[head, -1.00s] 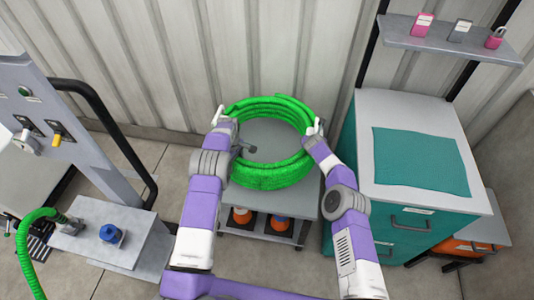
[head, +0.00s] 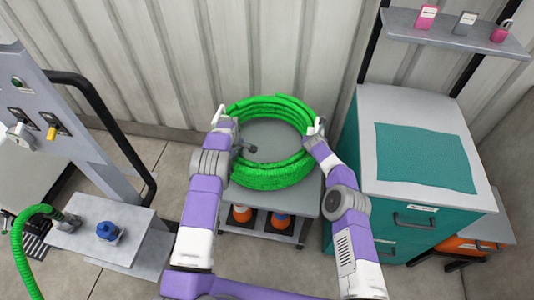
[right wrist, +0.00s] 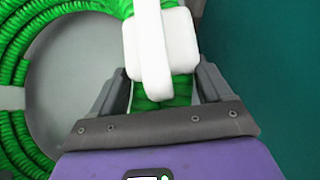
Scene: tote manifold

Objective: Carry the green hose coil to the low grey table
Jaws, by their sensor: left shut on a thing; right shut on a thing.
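The green hose coil (head: 272,178) is a thick ring of bright green hose in front of my body. In the head view it appears over the grey table (head: 272,138), whose top shows through the ring; I cannot tell whether it rests on it. My left gripper (head: 226,121) is shut on the coil's left side. My right gripper (head: 316,129) is shut on its right side, at a white handle-like piece. The right wrist view shows the white piece (right wrist: 160,45) between the fingers with green hose (right wrist: 165,90) behind it.
A teal cabinet (head: 400,190) stands close to the right of the table, under a wall shelf (head: 440,38). Orange-and-black objects (head: 277,222) sit on the table's lower shelf. At left are a grey panel (head: 60,120) with a black rail and a low stand (head: 140,245) with a blue fitting.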

